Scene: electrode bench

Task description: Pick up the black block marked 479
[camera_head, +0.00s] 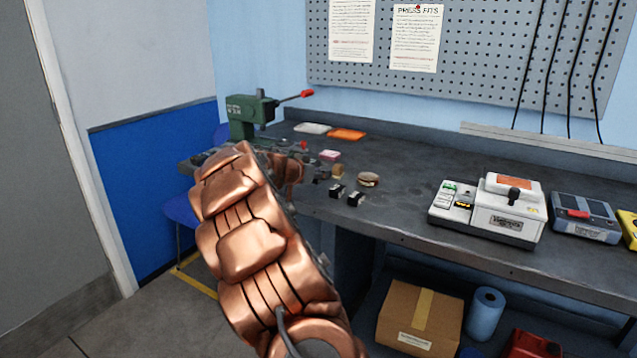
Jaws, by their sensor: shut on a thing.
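My gripper (318,172) is at the left part of the dark bench, just past my copper arm, which hides much of it. It is shut on a small dark block (321,178); any number on it is too small to read. Two black blocks with white marked faces stand on the bench just right of the gripper, a nearer-left one (337,191) and one further right (356,198). Their numbers are not legible, so I cannot tell which block is 479.
A tan block (337,170), a round brown-and-cream item (368,179) and a pink item (329,155) lie near the gripper. A green press (250,115) stands behind my arm. A white device (490,208) stands to the right, with clear bench (420,185) between.

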